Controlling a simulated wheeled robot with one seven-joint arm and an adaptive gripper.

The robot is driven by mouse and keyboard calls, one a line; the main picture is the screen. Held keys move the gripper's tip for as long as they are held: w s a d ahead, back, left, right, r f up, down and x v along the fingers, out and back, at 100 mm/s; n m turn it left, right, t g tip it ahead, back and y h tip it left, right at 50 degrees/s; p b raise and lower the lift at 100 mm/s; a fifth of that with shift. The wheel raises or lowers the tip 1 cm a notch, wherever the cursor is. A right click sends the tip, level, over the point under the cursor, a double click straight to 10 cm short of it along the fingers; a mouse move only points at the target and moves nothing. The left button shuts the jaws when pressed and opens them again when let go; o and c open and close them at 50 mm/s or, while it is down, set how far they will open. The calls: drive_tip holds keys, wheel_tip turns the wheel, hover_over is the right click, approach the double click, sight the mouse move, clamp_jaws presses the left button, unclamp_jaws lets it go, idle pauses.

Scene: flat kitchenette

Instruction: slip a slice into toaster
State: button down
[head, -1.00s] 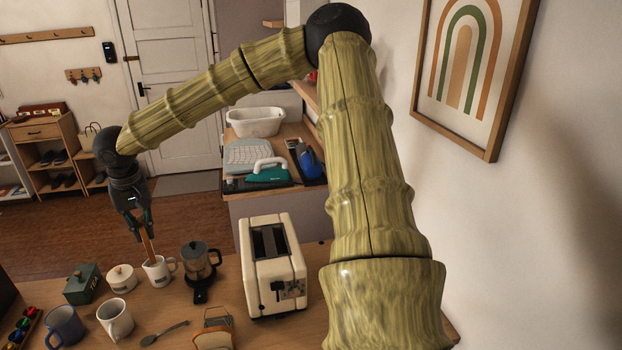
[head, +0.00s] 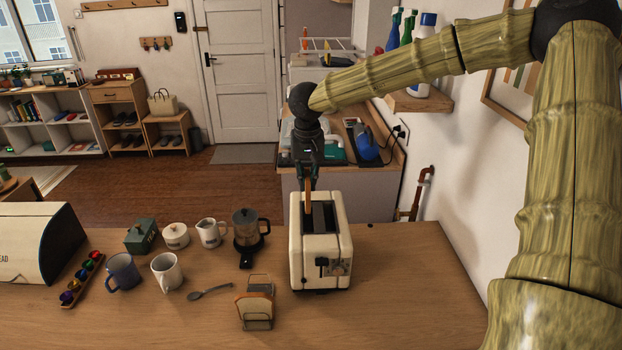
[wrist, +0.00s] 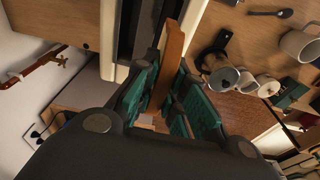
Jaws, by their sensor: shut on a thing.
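My gripper (head: 307,172) is shut on a brown slice of bread (head: 308,192), seen edge-on and hanging upright below the fingers. The cream toaster (head: 320,271) stands on the counter, with two dark slots in its top and a lever on its front. In the head view the slice's lower end overlaps the left slot; I cannot tell whether it is inside or just above. In the wrist view the slice (wrist: 174,48) sits between the green finger pads, beside the toaster's dark slots (wrist: 127,30).
A wire rack (head: 257,322) with bread stands in front, left of the toaster. A coffee press (head: 247,230), a small jug (head: 209,233), a white mug (head: 167,272), a blue mug (head: 122,272) and a spoon (head: 209,291) lie further left. The counter right of the toaster is clear.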

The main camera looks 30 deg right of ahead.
sight(308, 200)
drive_tip(key=shift+d+f+b, duration=0.15)
drive_tip(key=shift+f+b, duration=0.35)
drive_tip(key=shift+f, duration=0.15)
drive_tip(key=shift+f+b, duration=0.55)
drive_tip(key=shift+b, duration=0.2)
drive_tip(key=shift+f+b, duration=0.75)
drive_tip(key=shift+b, duration=0.25)
drive_tip(key=shift+f+p, duration=0.65)
drive_tip(key=shift+f, duration=1.1)
drive_tip(key=c, duration=1.4)
unclamp_jaws()
drive_tip(key=shift+r, duration=0.15)
